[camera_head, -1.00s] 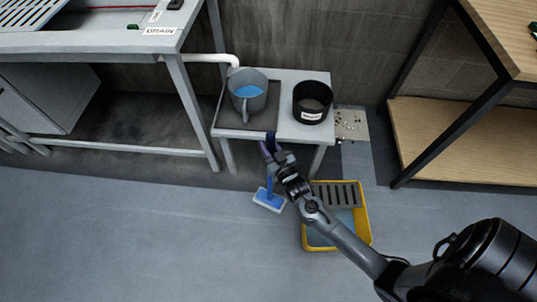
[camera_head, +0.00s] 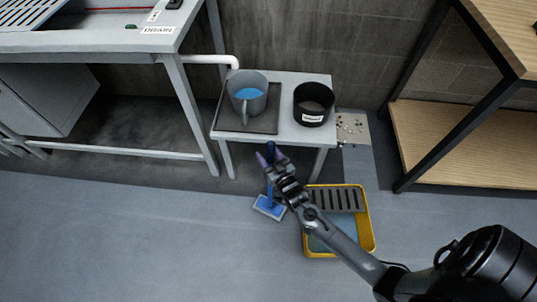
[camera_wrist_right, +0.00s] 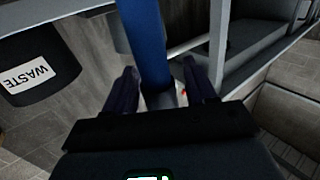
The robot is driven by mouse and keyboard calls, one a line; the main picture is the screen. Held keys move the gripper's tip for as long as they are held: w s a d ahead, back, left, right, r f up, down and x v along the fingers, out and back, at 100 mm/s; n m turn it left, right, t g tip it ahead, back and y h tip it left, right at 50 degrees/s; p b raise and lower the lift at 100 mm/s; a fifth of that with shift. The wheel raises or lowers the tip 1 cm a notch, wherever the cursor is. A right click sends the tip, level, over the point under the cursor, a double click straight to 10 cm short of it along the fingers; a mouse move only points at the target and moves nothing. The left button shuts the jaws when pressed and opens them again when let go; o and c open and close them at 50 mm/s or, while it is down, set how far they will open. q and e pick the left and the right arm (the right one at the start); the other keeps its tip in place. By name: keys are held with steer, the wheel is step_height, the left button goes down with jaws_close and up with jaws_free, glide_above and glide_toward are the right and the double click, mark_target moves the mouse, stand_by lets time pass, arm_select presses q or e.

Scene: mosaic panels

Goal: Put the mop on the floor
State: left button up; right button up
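The blue mop stands near upright beside the yellow bucket, its flat blue-and-white head (camera_head: 269,207) seemingly resting on the floor (camera_head: 150,240). Its blue handle (camera_head: 270,149) rises to my right gripper (camera_head: 272,160), in front of the small grey table. In the right wrist view the blue handle (camera_wrist_right: 144,40) passes between the two dark fingers (camera_wrist_right: 162,88), which stand apart with gaps beside it. My right gripper is open around the handle. My left gripper is in neither view.
A yellow bucket (camera_head: 369,225) with a grey grate is right of the mop, under my right arm. The small table (camera_head: 318,78) holds a grey jug (camera_head: 247,93) of blue liquid and a black "WASTE" bin (camera_head: 313,104). Floor to the left is clear.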

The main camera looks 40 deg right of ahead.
steer(key=shift+r, duration=0.1)
steer(key=shift+r, duration=0.15)
steer(key=shift+s+p, duration=0.35)
steer(key=s+a+r+n+g+y+p, duration=0.1)
steer(key=s+a+r+g, duration=0.2)
steer(key=s, duration=0.5)
steer(key=s+a+r+n+g+y+p, duration=0.1)
steer(key=s+a+r+n+g, duration=0.1)
steer(key=s+a+g, duration=0.2)
steer(key=s+a+r+n+g+y+p, duration=0.1)
steer(key=s+g, duration=0.5)
steer(key=s, duration=0.7)
steer(key=a+r+y+p, duration=0.1)
steer(key=a+r, duration=0.1)
steer(key=a, duration=0.1)
steer(key=shift+r+g, duration=0.35)
steer(key=shift+g, duration=0.05)
